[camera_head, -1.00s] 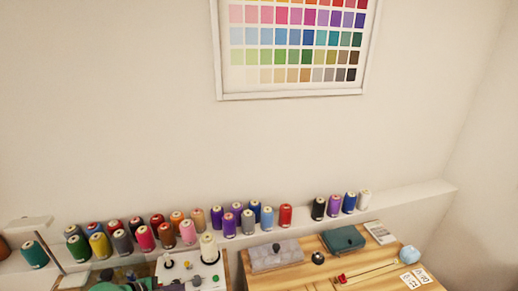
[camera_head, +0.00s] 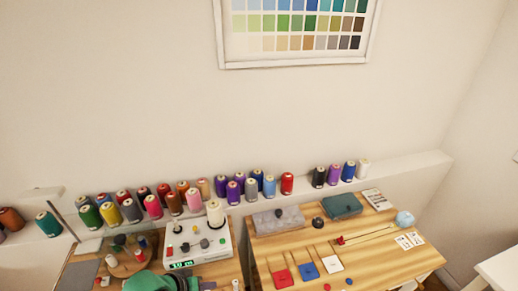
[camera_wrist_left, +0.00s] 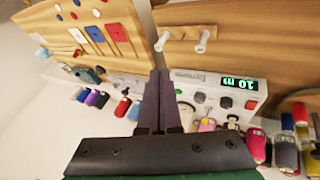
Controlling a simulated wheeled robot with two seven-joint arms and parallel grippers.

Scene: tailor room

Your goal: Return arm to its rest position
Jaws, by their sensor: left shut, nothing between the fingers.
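My left arm, with a green casing (camera_head: 150,283), shows at the bottom edge of the head view. Its dark left gripper (camera_head: 205,286) points right there, over the front of the left table, partly cut off by the frame edge. In the left wrist view the two dark fingers of the gripper (camera_wrist_left: 161,78) lie together, shut and empty. A white machine (camera_head: 205,243) with a green lit display stands behind the gripper. It also shows right of the fingers in the left wrist view (camera_wrist_left: 215,88). My right gripper is out of view.
Several thread spools line the wall ledge (camera_head: 425,163). A round wooden stand (camera_head: 125,265) is left of the machine. A white table (camera_head: 500,268) stands far right.

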